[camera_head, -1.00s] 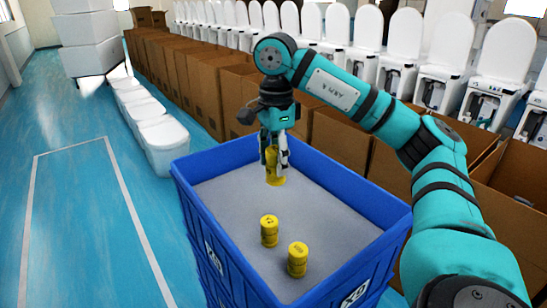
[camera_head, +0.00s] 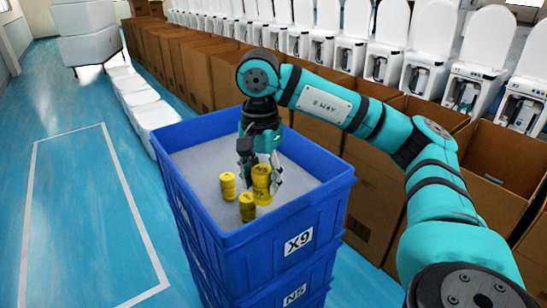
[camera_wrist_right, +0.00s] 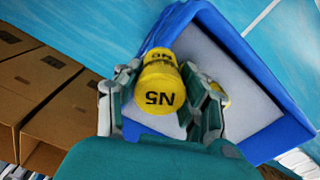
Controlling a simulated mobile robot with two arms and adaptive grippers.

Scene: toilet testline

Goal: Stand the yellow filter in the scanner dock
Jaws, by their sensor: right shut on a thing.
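My right gripper (camera_head: 262,183) is shut on a yellow filter (camera_head: 261,176), a short ribbed cylinder. In the right wrist view this filter (camera_wrist_right: 160,88) shows a round end marked N5, between the two fingers. I cannot tell whether its lower end touches the crate floor. Two more yellow filters, one to the left (camera_head: 228,186) and one in front (camera_head: 247,207), stand upright in the blue crate (camera_head: 320,205) close to the held one. Part of a yellow thing (camera_wrist_right: 217,90) shows behind the right finger in the wrist view. I cannot make out a scanner dock. My left gripper is not in view.
The blue crate, labelled X9, has a grey floor (camera_head: 200,155) and raised walls, and stands on another blue crate (camera_head: 290,292). Brown cardboard boxes (camera_head: 365,205) and white toilets (camera_head: 425,75) line the right side. The blue floor (camera_head: 85,200) at the left is clear.

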